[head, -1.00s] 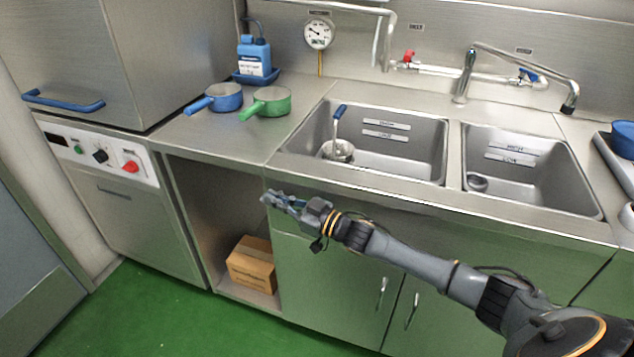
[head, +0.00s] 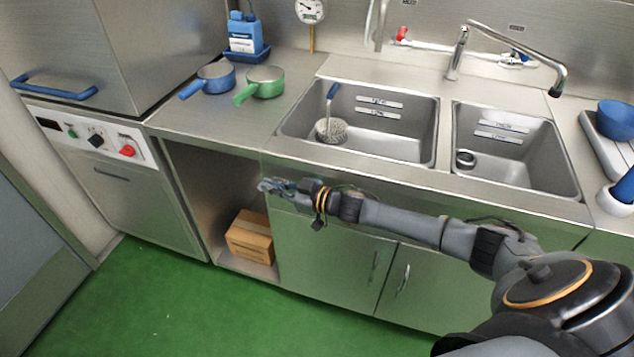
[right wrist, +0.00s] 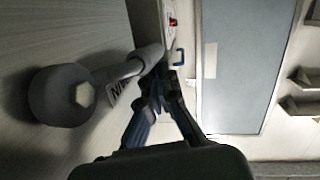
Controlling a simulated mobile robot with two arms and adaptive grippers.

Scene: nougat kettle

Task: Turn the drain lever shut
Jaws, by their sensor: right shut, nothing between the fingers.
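A grey lever with a round hub and a hex bolt (right wrist: 62,95) is on a metal panel at the left of the right wrist view. Its arm reaches right towards my fingers, beside a partly hidden printed label (right wrist: 120,90). I take it for the drain lever; I cannot make it out in the head view. My right gripper (head: 264,186) is shut and empty, in front of the cabinet face below the left sink. It also shows in the right wrist view (right wrist: 160,88), close to the lever's end; I cannot tell if they touch. My left gripper is out of view.
The left sink (head: 385,135) holds a blue-handled strainer (head: 331,130). The right sink (head: 530,165) is beside it. Blue (head: 218,77) and green (head: 265,82) pans stand on the counter. A cardboard box (head: 250,238) sits in the open bay. The green floor is clear.

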